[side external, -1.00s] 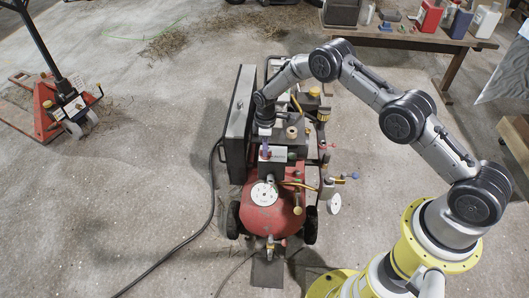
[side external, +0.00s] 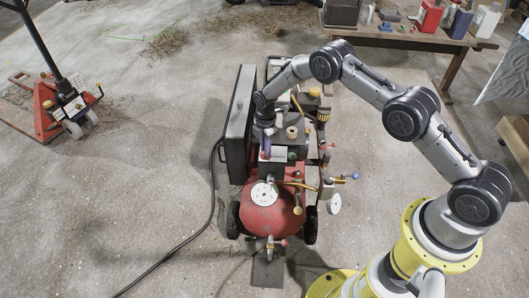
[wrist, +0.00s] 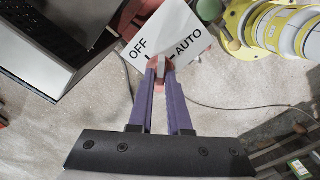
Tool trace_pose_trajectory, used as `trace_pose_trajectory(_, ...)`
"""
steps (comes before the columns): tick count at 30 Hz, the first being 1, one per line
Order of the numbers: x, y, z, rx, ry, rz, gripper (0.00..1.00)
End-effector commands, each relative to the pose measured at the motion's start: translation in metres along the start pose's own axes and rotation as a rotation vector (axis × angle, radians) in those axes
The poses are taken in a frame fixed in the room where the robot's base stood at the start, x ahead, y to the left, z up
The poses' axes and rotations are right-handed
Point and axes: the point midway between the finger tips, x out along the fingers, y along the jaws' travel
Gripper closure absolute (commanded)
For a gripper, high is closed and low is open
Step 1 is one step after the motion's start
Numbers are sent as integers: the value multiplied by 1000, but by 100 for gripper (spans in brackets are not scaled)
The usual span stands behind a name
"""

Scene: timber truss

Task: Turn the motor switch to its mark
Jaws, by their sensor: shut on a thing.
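The motor switch (wrist: 162,67) is a small red and grey knob on a white plate (wrist: 181,33) lettered OFF and AUTO. In the wrist view OFF is left of the knob and AUTO is right of it. My gripper (wrist: 161,74) has two purple fingers that are shut on the knob and cover part of it. Which label the knob points at is not clear. In the side external view my gripper (side external: 266,146) reaches down to the plate (side external: 278,155) above the red compressor tank (side external: 268,217).
A tall dark panel (side external: 240,120) stands close left of the compressor. A black hose (side external: 193,236) runs over the floor. A red pallet jack (side external: 55,110) and a bench (side external: 410,38) stand farther off.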

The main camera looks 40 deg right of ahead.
Motion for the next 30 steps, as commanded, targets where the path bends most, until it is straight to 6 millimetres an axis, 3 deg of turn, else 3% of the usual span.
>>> trace_pose_trajectory(9, -1, 0, 0, -339, 0, -1, 100)
trace_pose_trajectory(22, 0, 0, 0, -408, 0, -1, 100)
trace_pose_trajectory(30, -1, 0, 0, -735, 0, -2, 100)
